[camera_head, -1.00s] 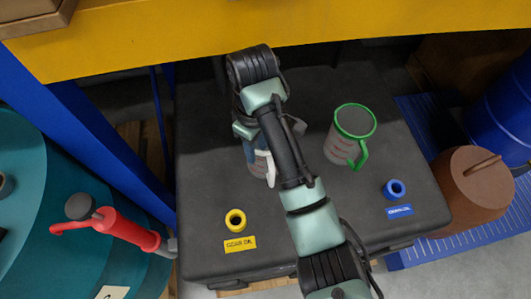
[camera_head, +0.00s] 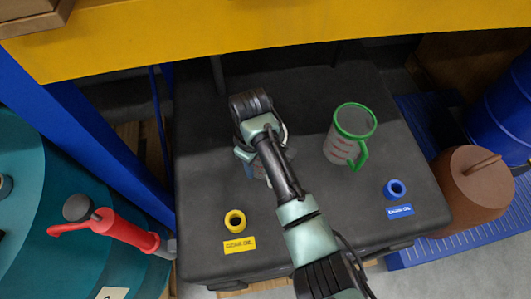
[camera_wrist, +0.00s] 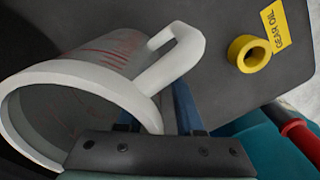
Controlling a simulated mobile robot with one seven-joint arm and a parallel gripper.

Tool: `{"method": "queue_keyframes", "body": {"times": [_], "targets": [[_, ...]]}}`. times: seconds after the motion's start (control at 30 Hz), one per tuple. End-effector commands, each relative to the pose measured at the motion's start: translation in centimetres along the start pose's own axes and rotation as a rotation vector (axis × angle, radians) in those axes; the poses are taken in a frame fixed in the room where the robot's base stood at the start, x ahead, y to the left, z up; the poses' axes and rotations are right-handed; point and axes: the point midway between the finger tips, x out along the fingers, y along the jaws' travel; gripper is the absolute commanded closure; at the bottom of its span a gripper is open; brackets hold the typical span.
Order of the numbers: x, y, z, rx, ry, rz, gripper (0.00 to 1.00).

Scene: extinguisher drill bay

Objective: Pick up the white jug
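The white jug (camera_wrist: 95,82) has a white rim, a white handle and red markings on a clear grey body. In the wrist view it fills the left side, its mouth towards the camera and its handle pointing right. My gripper (camera_wrist: 157,112) is right at the jug's rim on the handle side, its blue fingers spread apart. The jug's rim and handle root lie between or in front of the fingers; I cannot tell whether they touch. In the head view my arm hides most of the jug, and my gripper (camera_head: 247,156) is over the black case top.
A green-rimmed jug (camera_head: 351,134) stands to the right on the black case (camera_head: 330,220). A yellow gear oil ring (camera_head: 235,221) and a blue ring (camera_head: 395,189) are near its front. A yellow beam (camera_head: 300,30) crosses behind. A red-handled pump (camera_head: 125,230) is at left.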

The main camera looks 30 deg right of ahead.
Motion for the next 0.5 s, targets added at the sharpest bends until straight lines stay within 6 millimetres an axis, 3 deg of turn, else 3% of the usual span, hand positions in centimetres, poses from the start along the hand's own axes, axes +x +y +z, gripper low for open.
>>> {"method": "queue_keyframes", "body": {"times": [0.03, 0.17, 0.5], "targets": [[-0.02, 0.0, -0.01, 0.0, 0.0, 0.0, 0.76], [-0.03, 0.01, -0.01, 0.0, 0.0, 0.0, 0.99], [-0.07, 0.02, -0.02, 0.0, 0.0, 0.001, 1.0]]}}
